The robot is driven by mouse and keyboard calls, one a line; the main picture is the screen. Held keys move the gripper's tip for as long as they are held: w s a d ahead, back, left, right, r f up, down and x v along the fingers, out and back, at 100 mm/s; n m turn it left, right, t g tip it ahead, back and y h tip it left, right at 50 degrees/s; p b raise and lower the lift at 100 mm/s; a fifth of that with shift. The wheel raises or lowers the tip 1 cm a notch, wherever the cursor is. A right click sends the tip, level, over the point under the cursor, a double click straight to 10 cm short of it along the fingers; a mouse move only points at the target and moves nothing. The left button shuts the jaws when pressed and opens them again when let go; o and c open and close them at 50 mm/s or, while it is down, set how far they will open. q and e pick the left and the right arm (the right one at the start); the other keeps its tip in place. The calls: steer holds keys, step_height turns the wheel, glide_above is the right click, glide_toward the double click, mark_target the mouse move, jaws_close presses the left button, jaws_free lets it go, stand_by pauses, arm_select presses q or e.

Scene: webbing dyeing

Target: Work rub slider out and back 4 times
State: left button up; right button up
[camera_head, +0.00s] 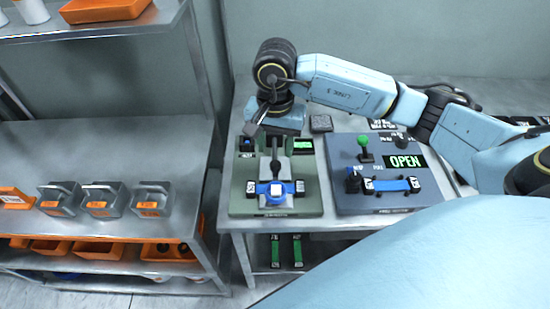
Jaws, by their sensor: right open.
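The rub station is a green-grey box (239,203) on the left of the metal bench. A blue webbing strip (262,188) with white end clamps lies across its front. A small blue-and-white block, apparently the rub slider (276,197), sits at the strip's middle. My right gripper (265,147) hangs above the rear of this box, behind the strip, with its jaws open. Dark fingers and a grey upright part overlap there, so I cannot tell whether they touch the slider's parts. My left gripper is out of view.
A second, blue-grey box (372,205) stands to the right, with a green-knobbed lever (364,148), a display reading OPEN (405,162) and another blue strip. A metal rack (100,145) with grey and orange bins stands left, across a narrow gap.

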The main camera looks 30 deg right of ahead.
mark_target(275, 164)
step_height(275, 164, down, 6)
steer(key=shift+r, duration=0.1)
jaws_close()
stand_by(0.5)
